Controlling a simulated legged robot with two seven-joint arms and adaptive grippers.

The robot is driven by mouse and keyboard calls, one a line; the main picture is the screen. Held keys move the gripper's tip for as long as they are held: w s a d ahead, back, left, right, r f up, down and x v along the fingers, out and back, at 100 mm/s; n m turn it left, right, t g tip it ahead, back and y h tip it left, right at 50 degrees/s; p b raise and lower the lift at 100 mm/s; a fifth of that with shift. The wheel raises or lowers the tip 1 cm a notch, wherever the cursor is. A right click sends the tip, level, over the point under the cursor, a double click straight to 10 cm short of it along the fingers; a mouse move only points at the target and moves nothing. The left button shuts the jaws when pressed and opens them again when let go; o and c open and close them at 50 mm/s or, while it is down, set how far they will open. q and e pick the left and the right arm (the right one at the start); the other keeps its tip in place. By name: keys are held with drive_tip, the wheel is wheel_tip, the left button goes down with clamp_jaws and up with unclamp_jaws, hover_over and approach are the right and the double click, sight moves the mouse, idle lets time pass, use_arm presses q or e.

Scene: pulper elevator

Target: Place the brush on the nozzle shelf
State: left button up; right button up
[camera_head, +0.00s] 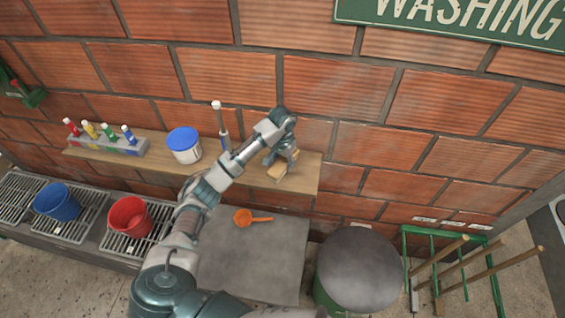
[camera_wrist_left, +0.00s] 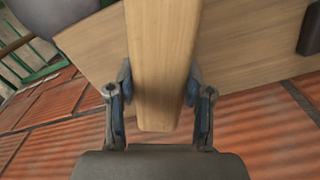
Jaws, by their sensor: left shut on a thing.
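The brush (camera_head: 277,171) shows as a pale wooden block in my left gripper (camera_head: 281,158), at the right part of the wooden nozzle shelf (camera_head: 305,178) on the brick wall. In the left wrist view, the two fingers of the left gripper (camera_wrist_left: 159,95) are shut on either side of the brush's wooden body (camera_wrist_left: 162,60). The shelf board (camera_wrist_left: 245,42) is behind it. I cannot tell whether the brush touches the shelf, and its bristles are hidden. My right gripper is out of view.
A rack of coloured nozzles (camera_head: 105,144), a white tub with a blue lid (camera_head: 184,145) and an upright sprayer (camera_head: 222,128) stand on the shelf. Below are blue (camera_head: 57,202) and red (camera_head: 130,215) buckets, an orange scoop (camera_head: 245,217), a round-topped barrel (camera_head: 357,268) and a green rack (camera_head: 408,262).

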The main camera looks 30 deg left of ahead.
sight(279, 161)
use_arm(q)
drive_tip(key=shift+w+a+f, duration=0.1)
drive_tip(key=shift+w+a, duration=0.3)
drive_tip(key=shift+a, duration=0.2)
drive_tip(key=shift+w+a, duration=0.4)
drive_tip(key=shift+a, duration=0.15)
drive_tip(key=shift+w+a+f, duration=0.1)
drive_tip(key=shift+a+f, duration=0.15)
drive_tip(key=shift+a, duration=0.05)
wheel_tip(279, 161, down, 3)
drive_tip(key=shift+d+f+p, duration=0.1)
drive_tip(key=shift+p, duration=0.55)
drive_tip(key=shift+d, duration=0.55)
drive_tip(key=o, duration=1.2)
drive_tip(key=shift+f, duration=0.1)
drive_tip(key=shift+a+f, duration=0.1)
drive_tip(key=shift+a, duration=0.5)
drive_tip(key=shift+r, duration=0.45)
drive_tip(key=r, duration=0.3)
drive_tip(key=r+b, duration=0.1)
drive_tip(key=r, duration=0.7)
drive_tip(key=shift+d+r, duration=0.1)
drive_tip(key=shift+d, duration=0.3)
drive_tip(key=shift+a+r, duration=0.15)
drive_tip(key=shift+a, duration=0.1)
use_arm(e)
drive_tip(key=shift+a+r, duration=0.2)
